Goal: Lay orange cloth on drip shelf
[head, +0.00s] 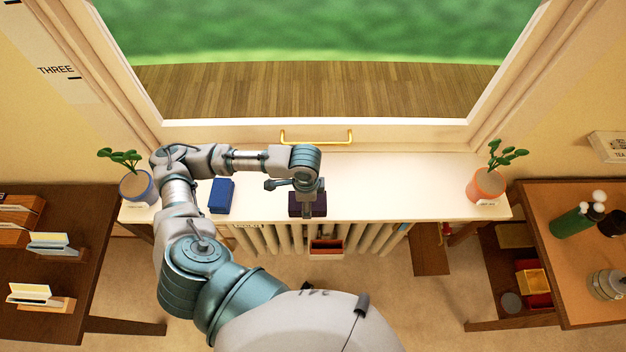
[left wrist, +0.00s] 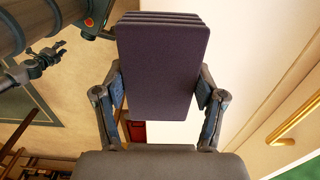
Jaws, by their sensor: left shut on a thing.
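My left gripper (head: 306,194) is shut on a dark purple folded cloth or pad (head: 319,208). In the left wrist view the stack (left wrist: 162,70) sits squarely between both fingers, with layered edges at its far end. It is over the front part of the white sill (head: 390,190); I cannot tell whether it touches. No orange cloth is visible. A small reddish-brown open tray (head: 326,256) is below the sill's front edge; I cannot tell whether it is the drip shelf. What looks like my right gripper (left wrist: 45,62) shows small at the left wrist view's left.
A blue folded stack (head: 222,196) lies on the sill's left part. Potted plants stand at the sill's left (head: 138,188) and right (head: 486,186) ends. A brass handle (head: 317,138) is behind. Side tables hold cards (head: 50,244) and bottles (head: 570,224).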

